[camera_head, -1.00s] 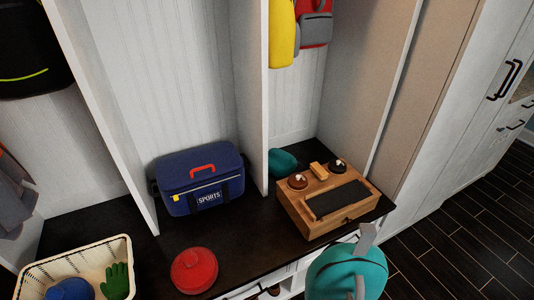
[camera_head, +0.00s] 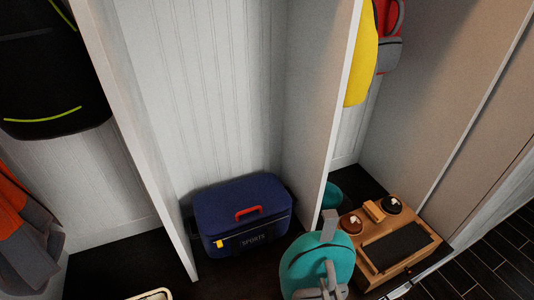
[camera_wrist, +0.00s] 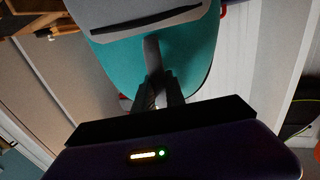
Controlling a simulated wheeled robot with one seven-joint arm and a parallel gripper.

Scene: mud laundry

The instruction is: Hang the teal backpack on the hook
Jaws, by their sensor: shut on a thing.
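The teal backpack (camera_head: 312,262) is at the lower middle of the head view, in front of the cubby divider and left of the wooden box. A grey strap or loop stands up at its top. In the wrist view the backpack (camera_wrist: 190,50) fills the upper middle, with a grey panel and a dark slit on it. My gripper (camera_wrist: 157,92) is shut on its grey loop, and the backpack extends away from the fingertips. No hook can be made out in either view.
A navy sports bag (camera_head: 240,215) sits in the middle cubby, with bare wall above. A wooden box (camera_head: 395,240) is on the bench at right. Yellow (camera_head: 362,60) and red (camera_head: 390,35) bags hang at upper right; a black bag (camera_head: 45,75) hangs at left. White dividers (camera_head: 335,110) separate the cubbies.

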